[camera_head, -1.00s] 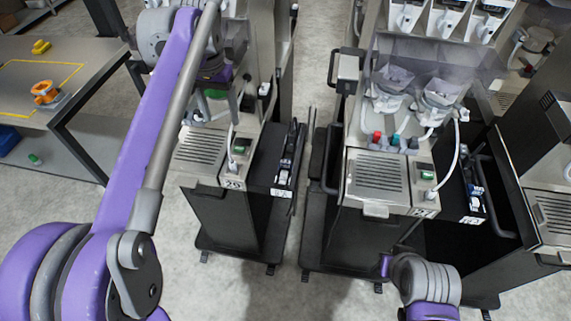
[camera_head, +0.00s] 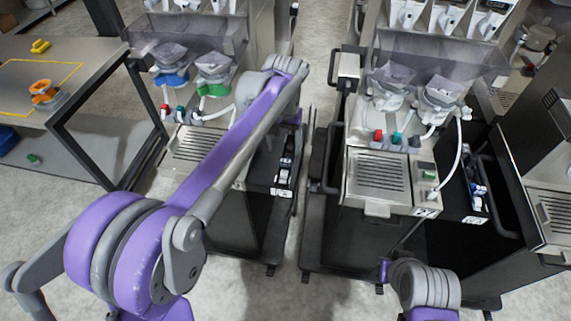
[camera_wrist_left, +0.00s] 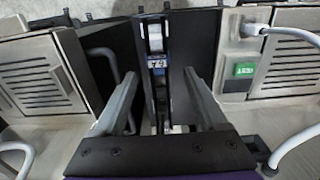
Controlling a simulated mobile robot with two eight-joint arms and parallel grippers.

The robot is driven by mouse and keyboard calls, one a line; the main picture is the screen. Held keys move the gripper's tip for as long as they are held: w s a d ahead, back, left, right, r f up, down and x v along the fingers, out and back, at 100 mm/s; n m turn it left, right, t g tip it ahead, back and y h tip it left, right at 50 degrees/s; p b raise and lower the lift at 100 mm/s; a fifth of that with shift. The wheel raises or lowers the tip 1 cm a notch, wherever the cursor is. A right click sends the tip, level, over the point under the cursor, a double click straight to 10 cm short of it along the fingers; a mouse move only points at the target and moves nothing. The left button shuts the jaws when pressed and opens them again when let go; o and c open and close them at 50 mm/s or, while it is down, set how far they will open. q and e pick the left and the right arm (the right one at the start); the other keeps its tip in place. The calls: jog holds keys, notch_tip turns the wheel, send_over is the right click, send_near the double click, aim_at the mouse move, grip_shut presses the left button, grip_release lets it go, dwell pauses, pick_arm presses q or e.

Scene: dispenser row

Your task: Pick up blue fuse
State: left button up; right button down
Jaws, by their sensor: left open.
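My left gripper (camera_wrist_left: 157,78) is open, with two grey fingers spread on either side of a dark slot in the left wrist view. A small blue piece (camera_wrist_left: 157,62), which may be the blue fuse, shows in the slot between and beyond the fingertips, under a white piece (camera_wrist_left: 155,36). The fingers do not visibly touch it. In the head view, the left forearm reaches over the left dispenser and its fingers are hidden. The left dispenser's dark side panel (camera_head: 260,178) holds a small white and grey part (camera_head: 284,172). My right gripper is out of view.
A second dispenser (camera_head: 378,180) stands right of a narrow floor gap; its dark panel has a bluish part (camera_head: 478,190). A green button (camera_wrist_left: 244,70) and a pale hose (camera_wrist_left: 290,35) lie right of the slot in the wrist view. A table (camera_head: 95,55) stands at left.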

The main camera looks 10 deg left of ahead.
aim_at(286, 161)
pick_arm(q)
jog(key=shift+d+f, duration=0.2)
jog(key=shift+f, duration=2.5)
grip_shut()
